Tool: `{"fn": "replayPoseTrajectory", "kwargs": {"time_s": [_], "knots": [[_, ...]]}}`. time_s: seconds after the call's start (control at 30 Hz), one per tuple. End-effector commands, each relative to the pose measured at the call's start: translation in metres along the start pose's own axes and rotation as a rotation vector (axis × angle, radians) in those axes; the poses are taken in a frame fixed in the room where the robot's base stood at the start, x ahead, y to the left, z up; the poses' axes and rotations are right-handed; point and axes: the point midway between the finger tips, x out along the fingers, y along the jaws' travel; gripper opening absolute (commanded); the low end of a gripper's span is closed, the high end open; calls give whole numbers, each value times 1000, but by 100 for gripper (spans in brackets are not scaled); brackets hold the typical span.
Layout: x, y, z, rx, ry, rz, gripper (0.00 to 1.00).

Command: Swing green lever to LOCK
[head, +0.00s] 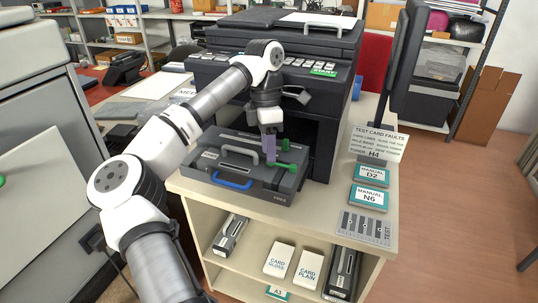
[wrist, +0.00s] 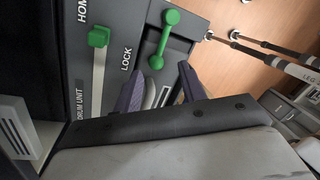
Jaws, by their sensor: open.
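The green lever (wrist: 163,40) is a bar with a round knob at each end, set in a dark recess of the grey unit. In the wrist view it leans slightly, and the LOCK label (wrist: 126,59) is beside its lower knob. My gripper (wrist: 162,86) is open, its two purple-grey fingers just below that lower knob, with nothing held between them. In the head view my gripper (head: 269,150) points down over the dark drum unit (head: 225,160), beside the green lever (head: 286,166). Whether a finger touches the lever I cannot tell.
A green slider knob (wrist: 98,37) sits on a pale track near the HOME label. The unit has a grey handle (head: 240,153) and a blue handle (head: 232,183). The printer (head: 322,110) rises behind. Manuals (head: 369,198) lie on the bench to the right.

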Motion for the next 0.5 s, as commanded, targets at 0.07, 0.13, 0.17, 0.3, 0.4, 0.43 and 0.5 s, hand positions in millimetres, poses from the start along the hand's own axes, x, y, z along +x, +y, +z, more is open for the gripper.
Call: {"fn": "replayPoseTrajectory", "kwargs": {"time_s": [0.07,0.13,0.17,0.3,0.4,0.43,0.5], "knots": [[-20,0,1,-1,1,5,41],[-37,0,1,-2,0,5,41],[-44,0,0,-3,2,5,41],[-72,0,1,-2,2,4,41],[-89,0,0,-2,1,4,41],[-94,0,1,-1,1,3,41],[-102,0,1,0,2,1,41]]}}
